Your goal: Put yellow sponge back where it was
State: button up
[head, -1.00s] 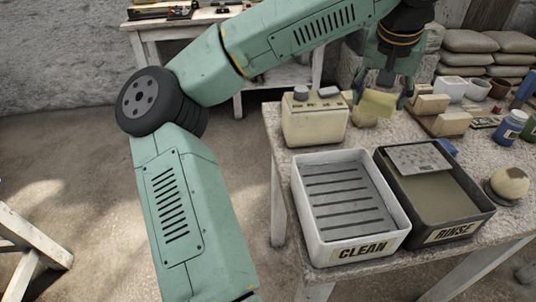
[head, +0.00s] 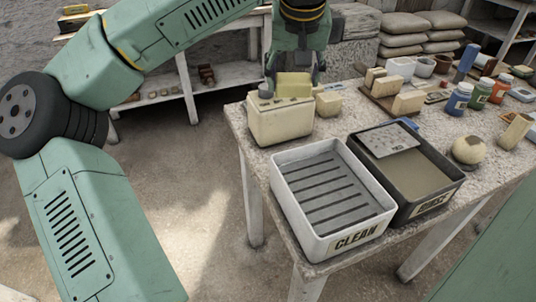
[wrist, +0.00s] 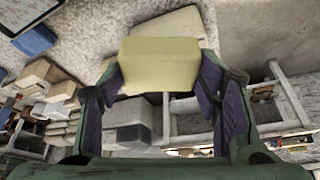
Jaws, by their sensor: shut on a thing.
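The yellow sponge (head: 294,85) is a pale yellow block held in my gripper (head: 292,78). In the head view it appears over the top of a cream box (head: 280,122) at the table's back left corner; I cannot tell whether it touches the box. In the wrist view the sponge (wrist: 160,65) sits between the two fingertips of my gripper (wrist: 158,82), one finger on each side. A plain cream block (head: 329,104) stands just right of the cream box.
A white CLEAN tray (head: 376,205) with a slatted bottom and a dark RINSE tray (head: 454,187) stand at the table's front. A round plaster piece (head: 467,150), paint jars (head: 458,98) and blocks on a wooden board (head: 385,100) are to the right. Sandbags (head: 403,28) are behind.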

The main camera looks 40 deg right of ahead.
notch_tip(320, 180, down, 18)
jog(key=shift+r+p, duration=0.15)
jog(key=shift+p, duration=0.65)
jog(key=shift+f+b, duration=0.2)
jog(key=shift+b, duration=0.1)
jog(key=o, duration=1)
jog(key=shift+r, duration=0.1)
jog(key=shift+r+p, duration=0.2)
jog(key=shift+p, duration=0.2)
jog(key=b+v, duration=0.1)
jog(key=v, duration=1.1)
jog(key=shift+b, duration=0.35)
jog(key=shift+d, duration=0.1)
